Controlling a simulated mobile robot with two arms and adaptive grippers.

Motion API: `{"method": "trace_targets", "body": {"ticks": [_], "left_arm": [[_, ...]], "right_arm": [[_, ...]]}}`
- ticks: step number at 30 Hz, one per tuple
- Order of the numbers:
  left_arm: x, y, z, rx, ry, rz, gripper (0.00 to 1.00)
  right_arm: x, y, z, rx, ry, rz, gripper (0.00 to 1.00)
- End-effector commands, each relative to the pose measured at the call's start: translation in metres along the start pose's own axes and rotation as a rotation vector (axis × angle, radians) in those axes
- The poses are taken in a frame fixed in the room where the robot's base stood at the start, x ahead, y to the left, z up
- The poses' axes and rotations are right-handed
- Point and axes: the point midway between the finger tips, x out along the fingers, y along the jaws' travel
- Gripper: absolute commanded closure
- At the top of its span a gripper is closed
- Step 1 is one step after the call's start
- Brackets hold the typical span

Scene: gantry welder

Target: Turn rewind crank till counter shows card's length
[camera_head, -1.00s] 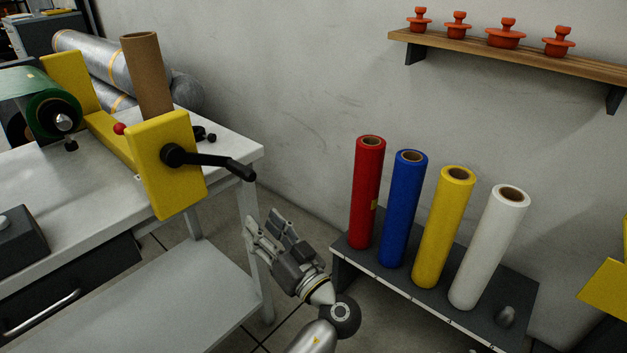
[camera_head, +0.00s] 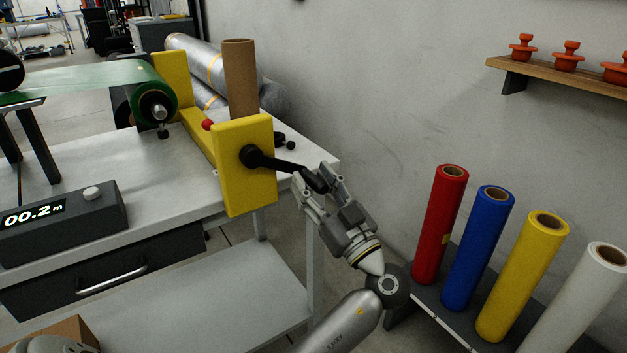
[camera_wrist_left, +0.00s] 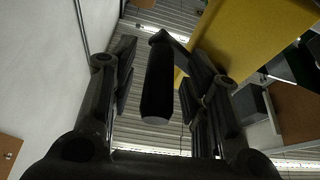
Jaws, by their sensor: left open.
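The black rewind crank (camera_head: 275,162) is on the front of a yellow end block (camera_head: 237,190) and its arm points right. My left gripper (camera_head: 313,178) is open at the crank's outer end. In the left wrist view, the black crank handle (camera_wrist_left: 158,85) lies between the two open fingers, with a visible gap on each side. The counter (camera_head: 45,218) is a dark box on the bench and reads "00.2 m", its left part near the picture edge. A green film roll (camera_head: 150,90) sits on the winder. I see no card. My right gripper is not in view.
The white bench (camera_head: 130,205) has a drawer (camera_head: 110,275) below the counter. A brown cardboard tube (camera_head: 240,75) stands behind the yellow block. Red, blue, yellow and white rolls (camera_head: 440,225) stand on a low dark rack at right.

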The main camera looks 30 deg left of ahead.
Motion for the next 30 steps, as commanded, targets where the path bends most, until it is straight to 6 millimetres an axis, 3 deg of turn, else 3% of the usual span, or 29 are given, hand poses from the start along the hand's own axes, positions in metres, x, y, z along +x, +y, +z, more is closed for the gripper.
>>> {"method": "trace_targets", "body": {"ticks": [10, 20, 30], "left_arm": [[0.0052, 0.0000, 0.0001, 0.000, -0.001, 0.000, 0.57], [0.0049, 0.0000, 0.0002, 0.000, -0.001, 0.001, 0.98], [0.0047, 0.0008, 0.0012, 0.004, -0.001, 0.003, 1.00]], "right_arm": [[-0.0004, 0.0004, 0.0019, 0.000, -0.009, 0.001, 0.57], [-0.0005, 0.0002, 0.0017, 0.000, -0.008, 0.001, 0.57], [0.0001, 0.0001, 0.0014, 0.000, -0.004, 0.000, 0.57]]}}
